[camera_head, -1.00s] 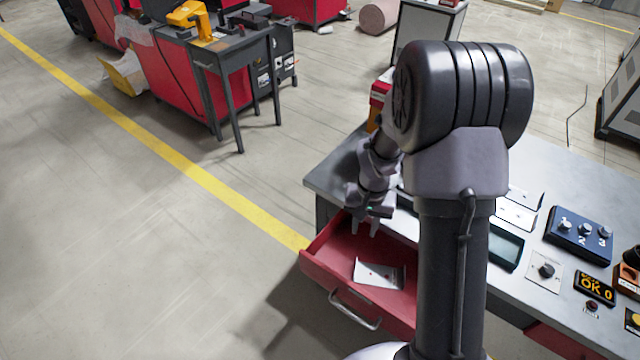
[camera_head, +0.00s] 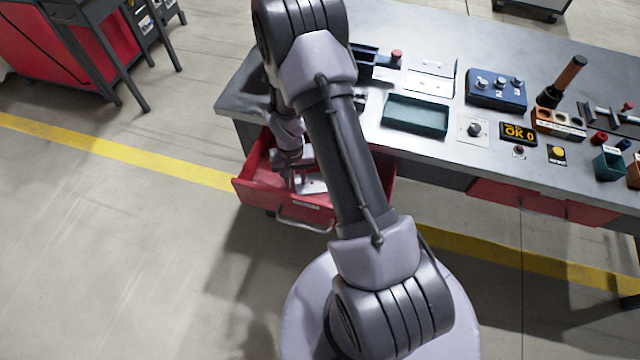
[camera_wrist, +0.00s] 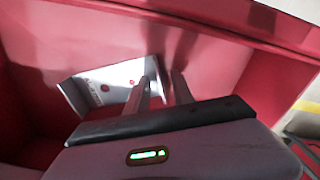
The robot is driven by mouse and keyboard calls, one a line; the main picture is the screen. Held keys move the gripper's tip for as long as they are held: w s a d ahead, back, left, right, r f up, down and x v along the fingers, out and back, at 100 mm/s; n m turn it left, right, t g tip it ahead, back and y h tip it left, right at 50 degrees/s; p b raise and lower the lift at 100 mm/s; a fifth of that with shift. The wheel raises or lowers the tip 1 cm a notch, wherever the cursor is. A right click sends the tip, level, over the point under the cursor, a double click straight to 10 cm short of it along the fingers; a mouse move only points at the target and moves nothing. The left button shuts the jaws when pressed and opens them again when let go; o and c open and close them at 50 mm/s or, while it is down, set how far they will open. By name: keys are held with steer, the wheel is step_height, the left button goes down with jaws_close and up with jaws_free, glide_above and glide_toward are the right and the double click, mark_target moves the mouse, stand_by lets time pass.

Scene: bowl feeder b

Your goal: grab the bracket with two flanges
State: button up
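The bracket (camera_head: 314,186) is a pale metal plate lying in the open red drawer (camera_head: 305,207), partly hidden by my arm in the head view. In the wrist view the bracket (camera_wrist: 105,84) shows small holes and a bent-up flange at its left end. Its right end reaches in behind my fingers, where another upright edge seems to show. My gripper (camera_wrist: 162,88) is open, with a gap between its two fingers, and points down into the drawer at the bracket's right end. I cannot tell whether a finger touches it. In the head view my gripper (camera_head: 290,178) is inside the drawer.
The drawer walls stand close around my gripper. On the worktop above are a green tray (camera_head: 415,114), a blue button box (camera_head: 496,90) and an OK display (camera_head: 519,133). Flat plates (camera_head: 432,78) lie behind the tray. The floor left of the drawer is clear.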

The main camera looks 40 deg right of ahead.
jaws_close()
stand_by(1.4)
